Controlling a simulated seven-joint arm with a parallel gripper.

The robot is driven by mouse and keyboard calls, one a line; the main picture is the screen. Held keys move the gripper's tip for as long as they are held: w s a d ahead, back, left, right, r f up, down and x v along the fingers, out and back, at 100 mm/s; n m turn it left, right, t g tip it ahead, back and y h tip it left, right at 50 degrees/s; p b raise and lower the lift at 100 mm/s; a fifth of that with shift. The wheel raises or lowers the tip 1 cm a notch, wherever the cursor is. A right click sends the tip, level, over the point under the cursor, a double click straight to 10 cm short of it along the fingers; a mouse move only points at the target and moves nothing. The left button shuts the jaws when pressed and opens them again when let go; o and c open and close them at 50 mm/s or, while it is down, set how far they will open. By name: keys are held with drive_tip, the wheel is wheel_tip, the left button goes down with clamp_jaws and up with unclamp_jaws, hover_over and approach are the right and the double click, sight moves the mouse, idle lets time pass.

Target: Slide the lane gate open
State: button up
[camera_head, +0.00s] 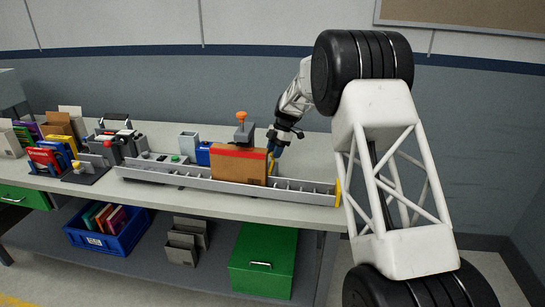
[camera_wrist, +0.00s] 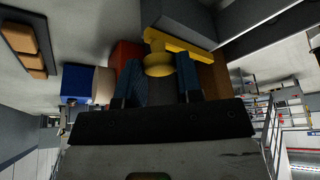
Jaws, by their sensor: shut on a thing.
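The lane (camera_head: 305,195) is a long grey rail tray along the table's front edge. A yellow piece with a round knob, apparently the gate's handle (camera_wrist: 160,62), sits between my blue fingertips in the wrist view. My gripper (camera_wrist: 160,80) is shut on this knob. In the head view my gripper (camera_head: 273,146) reaches down just right of a brown box with a red top edge (camera_head: 238,166), which stands upright in the lane. A bit of yellow (camera_head: 271,166) shows below my fingers. The rest of the gate is hidden behind the box and fingers.
A grey block with an orange knob (camera_head: 243,130) stands behind the box. A yellow end plate (camera_head: 338,192) closes the lane's right end. Holders with books (camera_head: 50,155) crowd the table's left. A blue bin (camera_head: 110,232) and green box (camera_head: 263,262) sit on the shelf below.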

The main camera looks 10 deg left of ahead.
drive_tip(key=shift+o, duration=0.2)
drive_tip(key=shift+w, duration=0.4)
drive_tip(key=shift+r, duration=0.1)
drive_tip(key=o, duration=0.9)
drive_tip(key=shift+v, duration=3.85)
idle(1.7)
